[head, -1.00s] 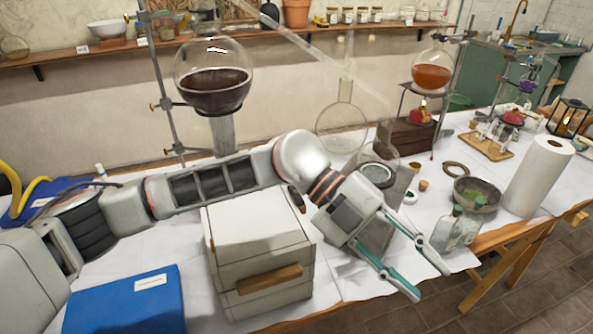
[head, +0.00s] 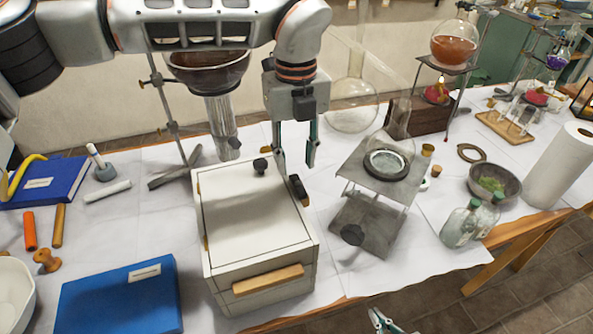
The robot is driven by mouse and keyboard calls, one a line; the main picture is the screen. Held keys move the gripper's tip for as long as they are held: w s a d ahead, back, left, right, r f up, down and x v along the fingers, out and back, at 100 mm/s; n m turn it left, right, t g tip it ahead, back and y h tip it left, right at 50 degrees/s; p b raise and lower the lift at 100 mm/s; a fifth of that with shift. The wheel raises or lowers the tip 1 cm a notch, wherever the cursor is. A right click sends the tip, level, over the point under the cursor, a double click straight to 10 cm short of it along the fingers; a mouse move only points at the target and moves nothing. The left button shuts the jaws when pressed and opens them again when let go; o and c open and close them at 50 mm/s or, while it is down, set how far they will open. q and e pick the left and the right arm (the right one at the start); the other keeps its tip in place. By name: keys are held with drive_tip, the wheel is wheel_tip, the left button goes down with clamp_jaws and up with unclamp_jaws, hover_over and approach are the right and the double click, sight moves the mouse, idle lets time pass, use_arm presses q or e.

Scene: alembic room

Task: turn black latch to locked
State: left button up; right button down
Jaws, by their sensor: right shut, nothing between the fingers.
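A white box (head: 255,215) with a wooden front handle (head: 268,280) stands on the table. A black elongated latch (head: 299,190) sits at the upper right edge of the box, toward its back. My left gripper (head: 297,163) points down from above, just behind and above the latch. Its two fingers are apart with nothing seen between them; I cannot tell whether either touches the box. My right gripper (head: 386,320) shows only in part at the bottom edge, shut and empty, well away from the box.
A black knob (head: 260,165) stands on the back of the box top. A metal stand (head: 385,180) with a glass dish is to the right. A blue book (head: 120,300) lies left. The table front edge is near.

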sight(296, 180)
use_arm(q)
drive_tip(key=shift+f, duration=2.3)
clamp_jaws()
